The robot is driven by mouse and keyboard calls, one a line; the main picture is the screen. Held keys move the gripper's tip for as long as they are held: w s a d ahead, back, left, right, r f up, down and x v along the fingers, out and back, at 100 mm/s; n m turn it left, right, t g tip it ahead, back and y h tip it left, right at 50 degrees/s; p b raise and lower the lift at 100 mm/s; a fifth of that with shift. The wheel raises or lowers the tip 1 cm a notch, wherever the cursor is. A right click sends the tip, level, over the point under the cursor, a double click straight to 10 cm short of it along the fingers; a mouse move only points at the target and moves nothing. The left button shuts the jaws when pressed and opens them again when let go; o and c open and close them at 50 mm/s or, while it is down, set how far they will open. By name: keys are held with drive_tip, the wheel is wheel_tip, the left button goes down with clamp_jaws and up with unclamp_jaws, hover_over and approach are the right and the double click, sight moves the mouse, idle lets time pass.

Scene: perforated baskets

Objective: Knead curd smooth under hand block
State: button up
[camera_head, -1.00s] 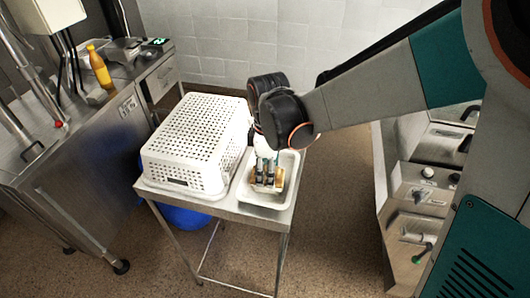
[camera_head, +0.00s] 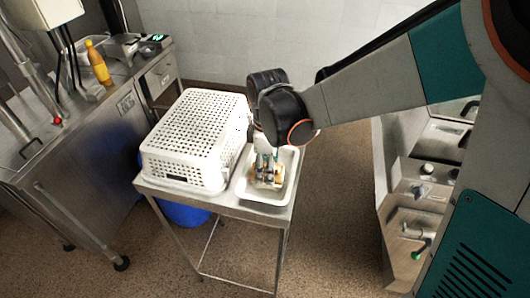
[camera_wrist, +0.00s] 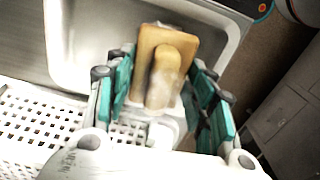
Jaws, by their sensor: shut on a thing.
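The hand block (camera_wrist: 178,52) is a tan wooden plate with a raised rounded grip, seen in the wrist view between my gripper's teal-padded fingers. My gripper (camera_wrist: 160,78) is shut on the block's grip. In the head view, my gripper (camera_head: 267,172) points down into a white tray (camera_head: 265,198), with the tan block (camera_head: 279,176) partly hidden behind the fingers. The tray's pale inside and rim also show in the wrist view (camera_wrist: 85,15). I cannot make out the curd apart from the white tray and the block; a whitish blur lies over the grip.
An upturned white perforated basket (camera_head: 195,135) stands left of the tray on the steel table (camera_head: 225,207), close to my gripper. A steel counter (camera_head: 85,140) with an orange bottle (camera_head: 98,63) is at left. Steel equipment (camera_head: 415,190) stands at right. Floor shows between.

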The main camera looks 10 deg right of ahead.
drive_tip(key=shift+f+b, duration=0.35)
drive_tip(key=shift+f, duration=0.1)
idle(1.3)
drive_tip(key=shift+r+p, duration=2.5)
drive_tip(key=shift+r, duration=1.1)
drive_tip(key=shift+f, duration=0.2)
drive_tip(key=shift+f+b, duration=2.4)
drive_tip(key=shift+f, duration=0.45)
drive_tip(key=shift+f+b, duration=0.45)
drive_tip(key=shift+f, duration=0.1)
drive_tip(key=shift+r+p, duration=2.5)
drive_tip(key=shift+r, duration=1.05)
